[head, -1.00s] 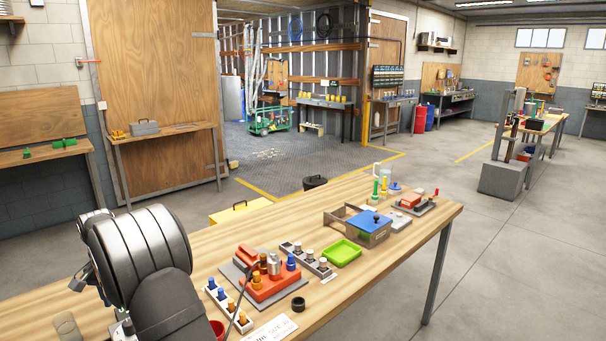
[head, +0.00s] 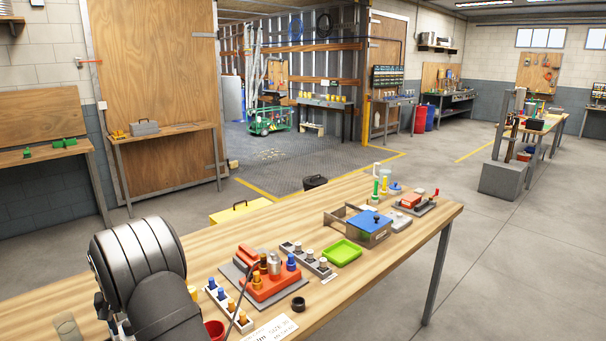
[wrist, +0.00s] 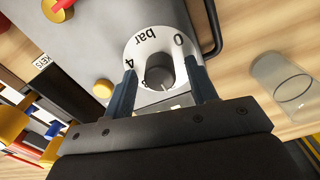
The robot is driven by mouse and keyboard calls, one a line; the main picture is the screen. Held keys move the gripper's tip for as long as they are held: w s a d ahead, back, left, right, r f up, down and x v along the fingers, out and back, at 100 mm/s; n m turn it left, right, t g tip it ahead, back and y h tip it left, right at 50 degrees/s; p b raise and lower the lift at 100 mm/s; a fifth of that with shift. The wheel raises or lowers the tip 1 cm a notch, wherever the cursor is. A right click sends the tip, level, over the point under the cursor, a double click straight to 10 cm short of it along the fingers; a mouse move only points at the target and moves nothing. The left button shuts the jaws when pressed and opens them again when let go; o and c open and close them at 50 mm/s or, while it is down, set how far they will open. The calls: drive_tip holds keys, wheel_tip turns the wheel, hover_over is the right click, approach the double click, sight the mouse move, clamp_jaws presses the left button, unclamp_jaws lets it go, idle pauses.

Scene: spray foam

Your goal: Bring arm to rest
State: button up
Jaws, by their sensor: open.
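In the wrist view, my gripper (wrist: 160,74) is open, with its two blue-grey fingers apart. A round white dial (wrist: 150,44) marked "bar", "0" and "4" lies beyond them on a grey plate (wrist: 95,50). A grey knob (wrist: 159,72) at the dial's middle shows between the fingers, and I see a gap on either side of it. I cannot tell how far the fingertips are above the dial. In the head view, my dark arm (head: 140,265) is at the lower left of the wooden workbench (head: 345,285), and the gripper is hidden there.
In the wrist view, a clear cup (wrist: 285,82) stands at the right and a dark handle (wrist: 213,25) curves beside the dial. In the head view, an orange block with pegs (head: 268,285), a green tray (head: 343,253) and a blue-lidded box (head: 369,222) stand right of the arm.

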drive_tip(key=n, duration=1.2)
drive_tip(key=shift+n, duration=0.3)
idle(0.3)
drive_tip(key=o, duration=1.1)
drive_tip(key=shift+c, duration=0.2)
drive_tip(key=s+d+r+n, duration=0.2)
drive_tip(key=d+r+n, duration=0.2)
drive_tip(key=r, duration=0.5)
drive_tip(key=s+d+r+n, duration=0.2)
drive_tip(key=d+r+n, duration=0.2)
drive_tip(key=r, duration=0.5)
wheel_tip(320, 180, down, 9)
drive_tip(key=shift+s+d+f, duration=0.2)
drive_tip(key=shift+s+d, duration=0.15)
drive_tip(key=shift+d, duration=0.05)
